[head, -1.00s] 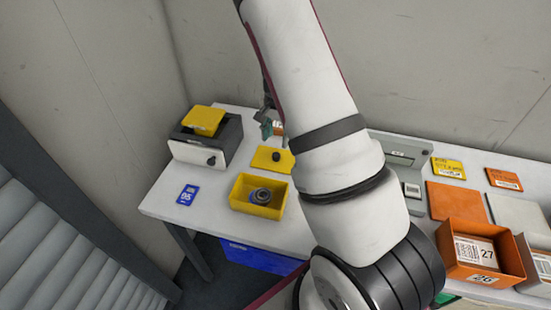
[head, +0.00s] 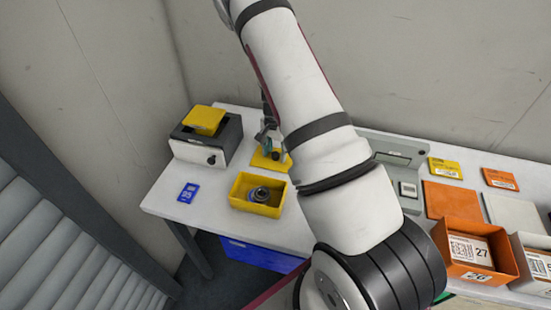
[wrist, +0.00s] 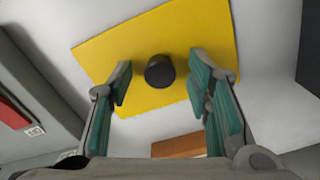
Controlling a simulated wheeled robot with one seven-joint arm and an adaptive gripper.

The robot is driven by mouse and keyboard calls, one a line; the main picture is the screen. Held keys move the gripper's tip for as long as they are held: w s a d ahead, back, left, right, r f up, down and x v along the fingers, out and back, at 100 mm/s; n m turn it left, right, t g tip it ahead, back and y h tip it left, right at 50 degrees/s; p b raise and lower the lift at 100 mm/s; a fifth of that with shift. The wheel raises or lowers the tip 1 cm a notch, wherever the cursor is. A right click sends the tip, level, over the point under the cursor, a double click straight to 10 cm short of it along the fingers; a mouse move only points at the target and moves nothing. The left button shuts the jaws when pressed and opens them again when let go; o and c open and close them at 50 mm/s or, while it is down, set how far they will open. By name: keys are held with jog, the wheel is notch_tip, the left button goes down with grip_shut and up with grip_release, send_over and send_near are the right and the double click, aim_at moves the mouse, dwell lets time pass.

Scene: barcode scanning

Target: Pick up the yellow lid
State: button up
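The yellow lid (head: 266,163) is a flat square plate with a dark round knob. It lies on the white table behind the yellow box. In the wrist view the lid (wrist: 200,40) fills the upper middle, with its black knob (wrist: 160,71) between and slightly beyond my fingertips. My gripper (wrist: 160,85) is open, with teal finger pads on both sides of the knob and nothing held. In the head view my gripper (head: 270,142) is just above the lid and partly covers it.
The open yellow box (head: 239,189) holds a dark metal part (head: 260,194). A grey machine (head: 208,148) with a yellow piece on top stands to the left. A blue card (head: 188,193) lies at the front left.

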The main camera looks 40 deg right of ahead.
aim_at(275, 154)
grip_shut()
notch_tip(275, 154, up, 13)
dwell(0.8)
